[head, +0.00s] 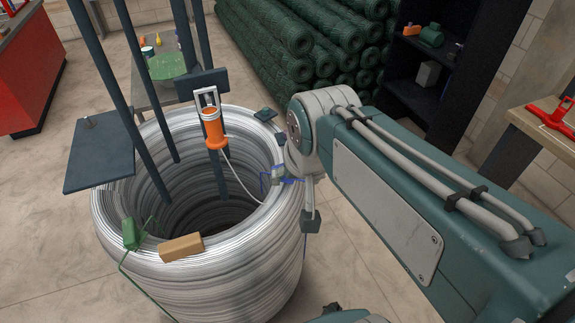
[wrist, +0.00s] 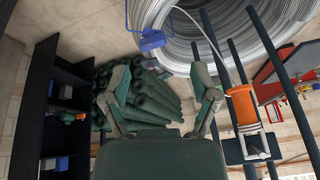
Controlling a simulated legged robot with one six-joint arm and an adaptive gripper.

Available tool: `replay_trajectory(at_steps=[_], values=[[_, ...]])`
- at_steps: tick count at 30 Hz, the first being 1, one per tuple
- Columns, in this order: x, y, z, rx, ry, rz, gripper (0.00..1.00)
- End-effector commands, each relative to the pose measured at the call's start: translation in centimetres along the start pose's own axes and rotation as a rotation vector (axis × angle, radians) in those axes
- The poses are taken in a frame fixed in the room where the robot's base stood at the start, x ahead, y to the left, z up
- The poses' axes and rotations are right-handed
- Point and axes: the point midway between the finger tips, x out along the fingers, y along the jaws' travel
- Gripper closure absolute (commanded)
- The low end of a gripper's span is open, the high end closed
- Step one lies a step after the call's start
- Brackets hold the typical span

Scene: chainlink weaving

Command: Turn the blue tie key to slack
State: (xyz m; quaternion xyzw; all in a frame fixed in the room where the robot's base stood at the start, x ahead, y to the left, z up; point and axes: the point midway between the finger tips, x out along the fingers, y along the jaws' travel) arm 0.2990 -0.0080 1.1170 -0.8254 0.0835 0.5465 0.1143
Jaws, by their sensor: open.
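The blue tie key (wrist: 152,40) shows in the wrist view at the coil's rim, with a thin blue wire loop beside it. In the head view only blue wire (head: 265,184) and small parts show at the coil's right rim, partly hidden by my wrist. The key's exact angle is hard to tell. My gripper (wrist: 163,78) is open and empty, its two green fingers spread. The key lies beyond the fingertips, roughly between them in the picture, and appears apart from them. A large silver wire coil (head: 255,275) stands upright below.
A green key (head: 130,233) and a tan block (head: 181,247) sit on the coil's front rim. Green mesh rolls (head: 300,50), a dark shelf (head: 400,85) and a bench (head: 520,135) stand around.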

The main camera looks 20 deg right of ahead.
Motion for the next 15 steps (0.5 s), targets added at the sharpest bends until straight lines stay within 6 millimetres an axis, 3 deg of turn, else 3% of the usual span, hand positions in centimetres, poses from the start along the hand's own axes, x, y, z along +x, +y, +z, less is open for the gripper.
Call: replay_trajectory(at_steps=[15], values=[[5.8,0.0,-9.5,0.555,-0.154,0.107,0.23]])
